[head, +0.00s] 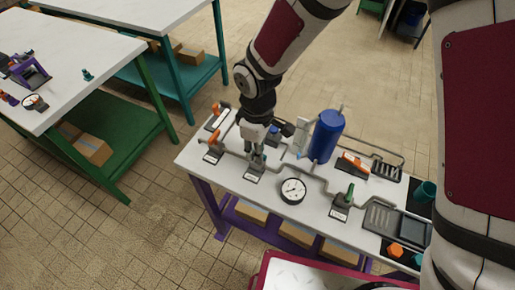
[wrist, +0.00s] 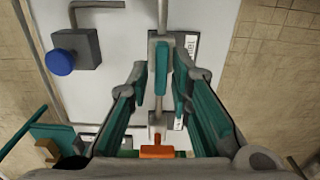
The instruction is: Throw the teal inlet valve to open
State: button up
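The teal inlet valve's handle (wrist: 161,72) shows in the wrist view as a narrow teal bar, lengthwise up the picture and roughly in line with the grey pipe. My gripper (wrist: 161,84) is open, with one finger on each side of the handle and a visible gap on both sides. In the head view my gripper (head: 256,156) points down over a labelled valve base (head: 254,174) at the bench's front left. It hides most of that valve's handle there. I cannot tell how far the fingertips are from the bench.
Orange-handled valves (head: 214,140) stand close left of my gripper; one orange handle (wrist: 157,152) shows in the wrist view. A gauge (head: 293,190), a green-handled valve (head: 350,194) and a blue tank (head: 326,136) stand to the right. A blue knob (wrist: 60,62) is nearby.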

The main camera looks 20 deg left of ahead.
dwell(0.3)
notch_tip(320, 180, up, 12)
dwell(0.5)
dwell(0.3)
